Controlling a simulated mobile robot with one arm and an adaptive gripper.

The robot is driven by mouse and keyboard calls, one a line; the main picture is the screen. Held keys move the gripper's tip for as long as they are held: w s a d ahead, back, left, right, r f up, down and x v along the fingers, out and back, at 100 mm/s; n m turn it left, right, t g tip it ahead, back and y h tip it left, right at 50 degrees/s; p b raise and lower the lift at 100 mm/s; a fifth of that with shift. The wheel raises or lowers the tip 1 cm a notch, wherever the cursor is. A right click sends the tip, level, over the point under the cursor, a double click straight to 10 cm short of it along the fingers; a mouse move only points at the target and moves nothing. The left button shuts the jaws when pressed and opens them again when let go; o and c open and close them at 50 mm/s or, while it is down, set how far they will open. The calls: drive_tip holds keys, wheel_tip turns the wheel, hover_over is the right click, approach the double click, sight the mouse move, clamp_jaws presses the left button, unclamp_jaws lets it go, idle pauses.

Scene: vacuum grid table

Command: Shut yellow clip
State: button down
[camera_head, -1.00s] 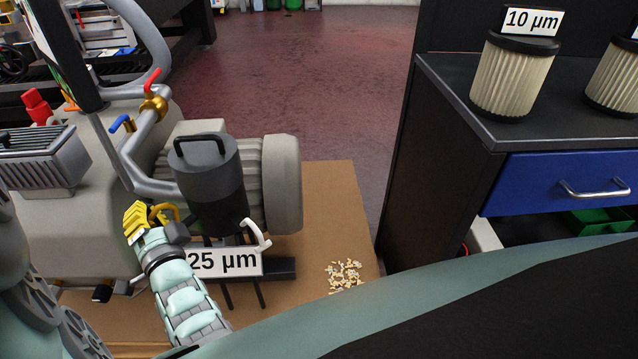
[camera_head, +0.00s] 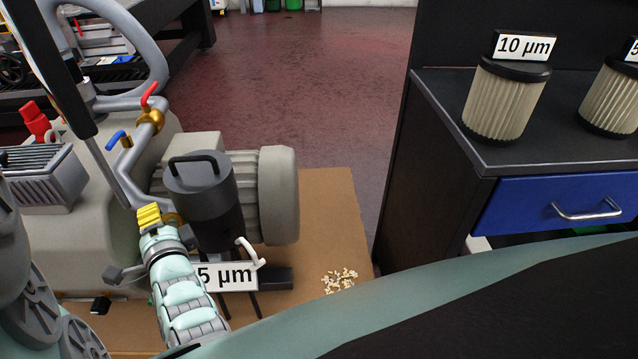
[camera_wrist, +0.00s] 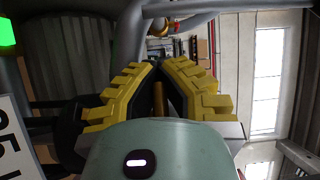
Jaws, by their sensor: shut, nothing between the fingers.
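The yellow clip (camera_head: 173,218) is on the left side of the dark grey filter canister (camera_head: 200,205). In the head view only a small part of it shows behind my gripper (camera_head: 148,214). My gripper has yellow ribbed fingers. It is shut and empty, just left of the clip and close to it; I cannot tell if they touch. In the wrist view the fingers (camera_wrist: 160,66) converge at the tips, and a yellow-brown bar (camera_wrist: 158,98), likely the clip, shows in the gap between them. Whether the clip is fully shut is hidden.
A white clip (camera_head: 250,252) sticks out on the canister's right side, by a micron label (camera_head: 228,277). Grey pipes with a red valve handle (camera_head: 149,93) and a blue one (camera_head: 116,140) rise close behind my gripper. A drawer cabinet (camera_head: 450,110) with filters stands right.

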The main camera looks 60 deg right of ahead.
drive_tip(key=shift+d, duration=0.1)
drive_tip(key=c, duration=1.3)
unclamp_jaws()
drive_tip(key=shift+s, duration=0.2)
drive_tip(key=shift+c, duration=0.2)
drive_tip(key=o, duration=0.3)
drive_tip(key=shift+w, duration=0.1)
drive_tip(key=shift+o, duration=0.2)
